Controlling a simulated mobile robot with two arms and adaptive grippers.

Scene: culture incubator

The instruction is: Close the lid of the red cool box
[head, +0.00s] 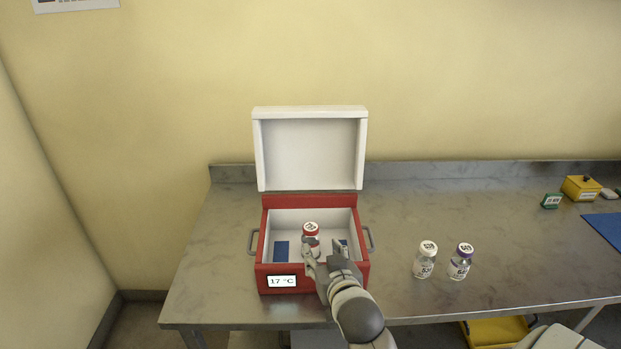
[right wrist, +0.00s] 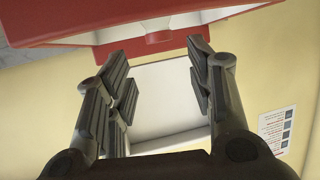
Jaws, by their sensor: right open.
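The red cool box (head: 263,275) stands on the metal bench. Its white lid (head: 310,150) is open and stands upright at the back edge. A vial with a red and white cap (head: 311,230) stands inside the box, partly hidden by my right gripper. My right gripper (head: 324,246) is open over the front part of the box, with its fingers pointing toward the back. In the right wrist view, the fingers (right wrist: 160,62) are apart with nothing between them; the white lid (right wrist: 168,95) and the red box rim (right wrist: 150,43) show beyond. My left gripper is not in view.
Two vials, one with a white cap (head: 426,260) and one with a purple cap (head: 461,262), stand right of the box. The bench left of the box is clear.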

